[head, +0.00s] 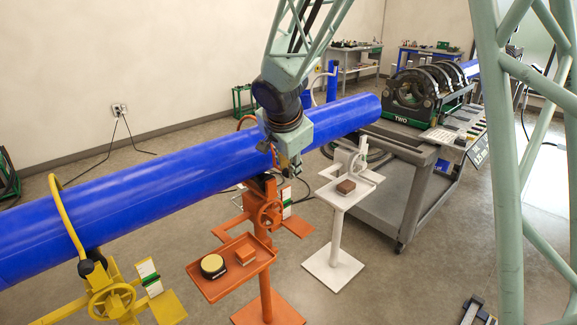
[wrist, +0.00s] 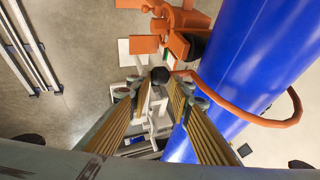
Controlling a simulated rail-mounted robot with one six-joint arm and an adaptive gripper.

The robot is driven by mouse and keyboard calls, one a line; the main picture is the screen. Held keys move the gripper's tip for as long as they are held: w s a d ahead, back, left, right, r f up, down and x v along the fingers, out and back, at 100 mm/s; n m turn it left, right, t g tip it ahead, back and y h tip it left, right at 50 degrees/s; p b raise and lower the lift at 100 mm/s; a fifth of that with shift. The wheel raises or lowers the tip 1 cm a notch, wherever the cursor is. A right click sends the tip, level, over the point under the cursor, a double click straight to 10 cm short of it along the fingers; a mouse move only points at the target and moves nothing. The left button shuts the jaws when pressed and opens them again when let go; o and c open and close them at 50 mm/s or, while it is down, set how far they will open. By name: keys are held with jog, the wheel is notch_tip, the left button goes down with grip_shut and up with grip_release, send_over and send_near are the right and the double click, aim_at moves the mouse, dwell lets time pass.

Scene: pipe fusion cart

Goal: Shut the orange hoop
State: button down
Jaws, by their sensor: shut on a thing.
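The orange hoop (wrist: 240,117) runs across the blue pipe (wrist: 245,70) in the wrist view, curving past the pipe's right edge. In the head view only a short arc of the hoop (head: 246,119) shows above the pipe (head: 180,175), beside my arm. My gripper (wrist: 160,84) is shut on the dark knob (wrist: 160,74) at the hoop's end, close to the orange stand (wrist: 185,22). In the head view my gripper (head: 290,168) is at the pipe's near side, above the orange stand (head: 265,285); the grip itself is hidden there.
The orange stand's tray (head: 205,286) holds a round yellow-topped item and a small block. A yellow stand (head: 112,300) with its hoop (head: 58,205) over the pipe is at left. A white stand (head: 336,240) is at right, before the grey cart (head: 385,190) with the fusion machine (head: 420,92).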

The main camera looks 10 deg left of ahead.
jog(key=c, duration=2.6)
grip_release()
jog(key=f, duration=0.3)
jog(key=shift+s+d+f, duration=0.15)
jog(key=shift+s+d, duration=0.2)
jog(key=shift+s, duration=0.05)
jog(key=shift+c, duration=0.2)
jog(key=o, duration=0.6)
jog(key=shift+w+a+f+g, duration=0.15)
jog(key=shift+w+f+g, duration=0.15)
jog(key=shift+w, duration=0.05)
jog(key=shift+c, duration=0.2)
jog(key=shift+o, duration=0.7)
jog(key=shift+s+r, duration=0.1)
jog(key=shift+r, duration=0.05)
jog(key=shift+c, duration=0.2)
jog(key=shift+r, duration=0.25)
jog(key=shift+c, duration=0.3)
jog(key=shift+v, duration=1.45)
jog(key=c, duration=0.4)
jog(key=shift+a+v, duration=0.2)
jog(key=shift+v, duration=2.2)
jog(key=shift+a+v, duration=0.15)
jog(key=shift+v, duration=2.25)
jog(key=shift+r, duration=0.15)
